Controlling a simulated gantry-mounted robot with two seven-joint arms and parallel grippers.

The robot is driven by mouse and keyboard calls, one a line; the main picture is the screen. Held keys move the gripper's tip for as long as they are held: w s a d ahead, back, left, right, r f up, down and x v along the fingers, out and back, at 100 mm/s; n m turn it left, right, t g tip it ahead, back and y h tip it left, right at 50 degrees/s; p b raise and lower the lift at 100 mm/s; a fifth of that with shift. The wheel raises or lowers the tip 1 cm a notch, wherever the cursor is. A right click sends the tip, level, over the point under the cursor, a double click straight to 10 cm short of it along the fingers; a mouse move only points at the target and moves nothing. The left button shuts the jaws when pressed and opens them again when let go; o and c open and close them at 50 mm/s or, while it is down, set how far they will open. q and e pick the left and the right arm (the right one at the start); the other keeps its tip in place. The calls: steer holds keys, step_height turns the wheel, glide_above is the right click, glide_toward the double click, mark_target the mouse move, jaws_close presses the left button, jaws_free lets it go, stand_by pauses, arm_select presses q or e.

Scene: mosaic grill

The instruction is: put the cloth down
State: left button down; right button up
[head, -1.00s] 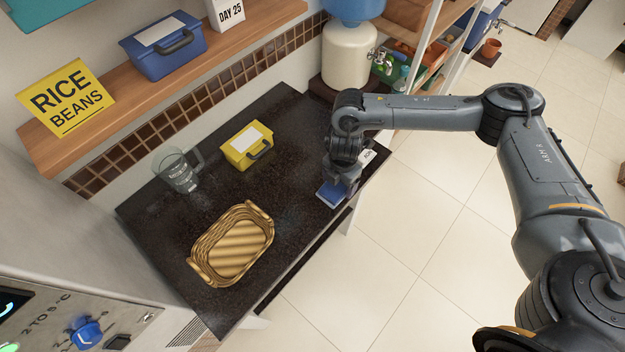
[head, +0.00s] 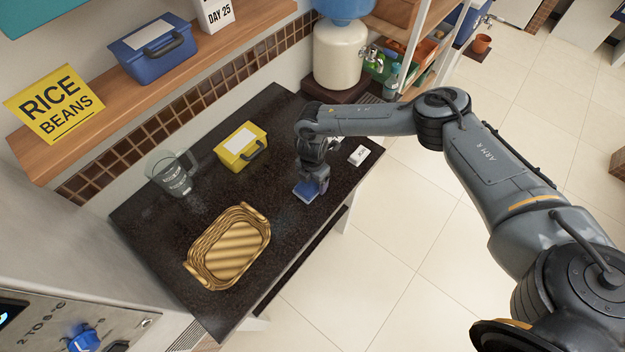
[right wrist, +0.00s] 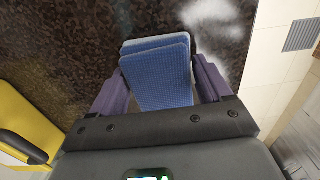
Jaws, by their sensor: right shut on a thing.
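The blue folded cloth (head: 305,192) is at my right gripper (head: 314,178), over the right part of the dark counter. In the right wrist view the cloth (right wrist: 158,75) sits between the two purple fingers of the right gripper (right wrist: 158,88), which is shut on it. I cannot tell whether the cloth touches the counter (head: 283,130). My left gripper is not in view.
A yellow box (head: 241,146), a glass jug (head: 172,176) and an empty wicker basket (head: 230,246) stand on the counter. A small white item (head: 358,155) lies near its right edge. A water dispenser (head: 338,58) stands at the back corner. Counter around the cloth is clear.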

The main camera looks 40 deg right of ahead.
steer(key=shift+f, duration=0.15)
steer(key=shift+f, duration=0.1)
steer(key=o, duration=0.9)
steer(key=shift+o, duration=0.2)
step_height(320, 180, up, 12)
steer(key=shift+r, duration=0.2)
